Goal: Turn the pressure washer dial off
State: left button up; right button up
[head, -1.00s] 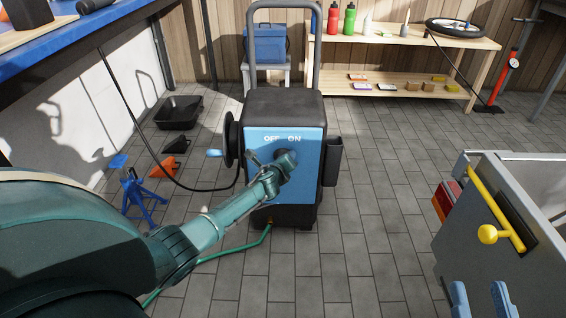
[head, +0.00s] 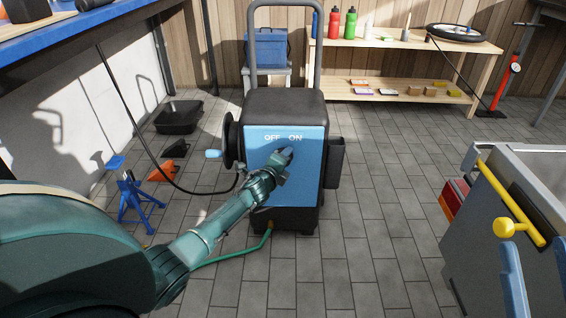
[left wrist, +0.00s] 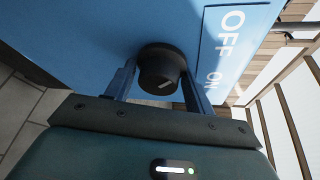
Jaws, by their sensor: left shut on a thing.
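The pressure washer (head: 310,185) stands upright on the floor, blue in front with a black top, with OFF and ON in white. In the left wrist view its round black dial (left wrist: 158,68) sits between the two fingers of my left gripper (left wrist: 160,88). That gripper is shut on the dial; a short pale mark shows on the dial's face, but which word it points to I cannot tell. In the head view my left gripper (head: 282,158) is at the panel below the words and hides most of the dial. My right gripper (head: 538,278) is partly in view at bottom right, open and empty.
A hose reel (head: 229,140) is on the washer's left side and a black holder (head: 335,162) on its right. A grey cart with a yellow handle (head: 507,228) stands at right. A blue jack stand (head: 135,198) is at left. The floor between washer and cart is clear.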

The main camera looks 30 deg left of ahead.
pick_arm(q)
jog(key=shift+s+a+f, duration=0.1)
jog(key=shift+a+f, duration=0.05)
jog(key=shift+f, duration=0.05)
jog(key=o, duration=0.7)
jog(key=shift+r, duration=0.1)
pick_arm(e)
jog(key=shift+r, duration=0.1)
pick_arm(q)
jog(key=p+v, duration=0.5)
jog(key=v, duration=0.8)
jog(key=shift+r+p, duration=0.1)
jog(key=shift+p, duration=0.3)
pick_arm(e)
jog(key=f+m+h, duration=0.1)
jog(key=f, duration=0.1)
jog(key=f+m+g+h, duration=0.1)
jog(key=f+m+h, duration=0.1)
jog(key=s+f+m+g+h, duration=0.1)
jog(key=shift+a+f+h, duration=0.25)
jog(key=shift+f+h, duration=0.05)
jog(key=shift+f, duration=0.1)
jog(key=shift+m, duration=0.3)
